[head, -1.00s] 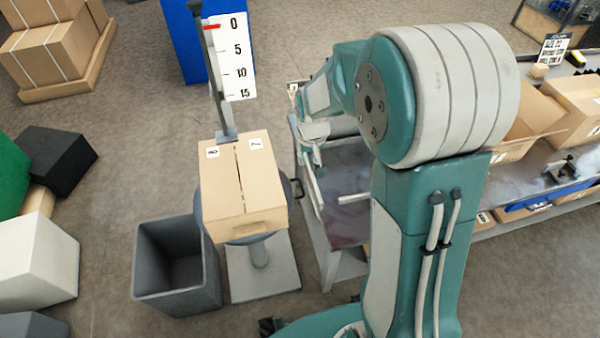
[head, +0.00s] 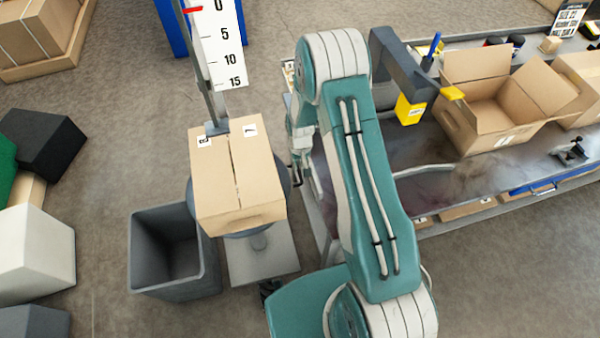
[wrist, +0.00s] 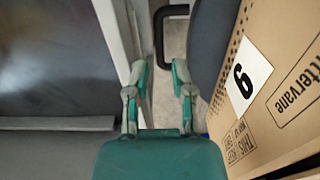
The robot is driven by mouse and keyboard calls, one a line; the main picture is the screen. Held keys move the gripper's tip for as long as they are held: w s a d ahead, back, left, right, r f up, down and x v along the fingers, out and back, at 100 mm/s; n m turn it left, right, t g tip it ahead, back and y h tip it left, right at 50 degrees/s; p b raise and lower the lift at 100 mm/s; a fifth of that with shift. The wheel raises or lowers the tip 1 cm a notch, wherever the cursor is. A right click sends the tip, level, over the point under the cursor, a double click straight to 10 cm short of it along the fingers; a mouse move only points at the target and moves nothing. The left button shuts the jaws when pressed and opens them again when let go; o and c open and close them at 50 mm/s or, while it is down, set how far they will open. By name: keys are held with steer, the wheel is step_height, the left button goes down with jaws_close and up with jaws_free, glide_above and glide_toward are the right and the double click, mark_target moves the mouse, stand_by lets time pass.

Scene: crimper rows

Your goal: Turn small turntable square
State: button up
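A closed cardboard box (head: 225,185) sits on the small round grey turntable (head: 284,182), slightly turned from square. The turntable's rim (wrist: 208,45) and a dark bent handle (wrist: 163,35) show in the wrist view. The box (wrist: 285,75) with a numbered white label is at the right there. My gripper (wrist: 158,68) is open and empty, its two fingers apart, pointing toward the handle and left of the box. No contact with the handle shows. In the head view my gripper is small and partly hidden by my arm, just right of the turntable.
A grey open bin (head: 175,250) stands left of the turntable's pedestal base (head: 262,262). An upright post with a number scale (head: 217,45) rises behind the box. A metal workbench (head: 440,185) with an open carton (head: 505,95) is at the right, close to my arm.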

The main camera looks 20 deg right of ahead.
mark_target(300, 176)
step_height(300, 176, down, 7)
steer(key=shift+r, duration=0.2)
steer(key=shift+c, duration=0.4)
jaws_close()
